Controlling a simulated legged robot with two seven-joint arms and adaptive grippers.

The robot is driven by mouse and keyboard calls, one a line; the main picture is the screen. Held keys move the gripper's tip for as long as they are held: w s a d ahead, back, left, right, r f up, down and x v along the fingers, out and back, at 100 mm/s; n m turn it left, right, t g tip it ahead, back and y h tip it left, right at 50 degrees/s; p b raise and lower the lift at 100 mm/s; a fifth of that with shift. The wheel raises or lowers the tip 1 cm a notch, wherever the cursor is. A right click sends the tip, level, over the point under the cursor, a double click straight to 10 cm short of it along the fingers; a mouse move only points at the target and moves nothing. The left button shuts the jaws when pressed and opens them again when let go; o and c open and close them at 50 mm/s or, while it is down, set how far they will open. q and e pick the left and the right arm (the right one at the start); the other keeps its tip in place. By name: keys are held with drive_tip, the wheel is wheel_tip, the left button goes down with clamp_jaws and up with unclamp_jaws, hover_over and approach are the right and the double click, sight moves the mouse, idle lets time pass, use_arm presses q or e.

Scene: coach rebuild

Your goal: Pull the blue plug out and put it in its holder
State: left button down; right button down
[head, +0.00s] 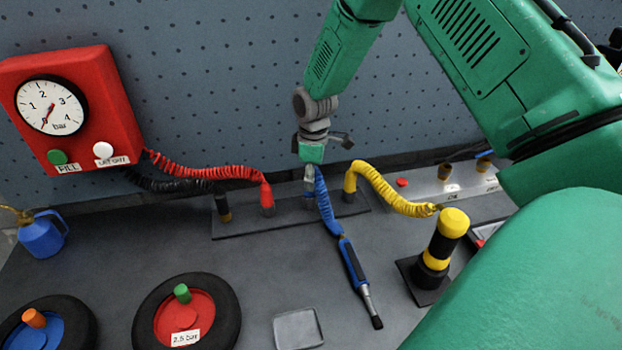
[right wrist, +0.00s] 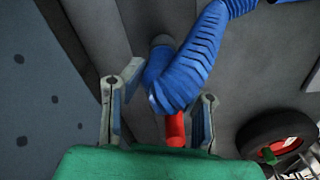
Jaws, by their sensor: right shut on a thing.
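The blue plug (head: 309,181) is at the top of a blue coiled hose (head: 326,210), at the socket strip (head: 240,226) along the wall. Whether it is still seated in its socket is hidden. My right gripper (head: 311,163) comes down from above and is shut on the blue plug. In the right wrist view the blue plug (right wrist: 165,88) is between the fingers of my right gripper (right wrist: 158,115), its hose bending up and right. My left gripper is not in view. The plug's holder cannot be told for certain; a plate with brown sockets (head: 445,172) lies at the right.
A red plug (head: 267,197) and a yellow plug (head: 350,185) with coiled hoses stand close on either side. A black-and-yellow post (head: 442,240), a blue tool (head: 354,266), two wheels (head: 226,305), a small tray (head: 298,328) and a red gauge box (head: 95,70) are nearby.

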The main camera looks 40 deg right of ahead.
drive_tip(key=shift+a+r+p, duration=0.1)
drive_tip(key=shift+r+p, duration=0.35)
drive_tip(key=shift+r, duration=0.15)
drive_tip(key=shift+d+r+p, duration=0.25)
drive_tip(key=shift+r+p, duration=0.7)
drive_tip(key=shift+a+r+p, duration=0.2)
drive_tip(key=shift+r+p, duration=0.35)
drive_tip(key=shift+r, duration=0.1)
drive_tip(key=shift+a+f+h+b, duration=0.2)
drive_tip(key=shift+f+h+b, duration=0.4)
drive_tip(key=shift+f, duration=0.35)
drive_tip(key=shift+a+p, duration=0.1)
drive_tip(key=shift+p, duration=0.2)
drive_tip(key=shift+f+b, duration=0.65)
drive_tip(key=shift+f, duration=0.85)
drive_tip(key=c, duration=1.1)
unclamp_jaws()
drive_tip(key=shift+s, duration=0.1)
drive_tip(key=shift+c, duration=0.2)
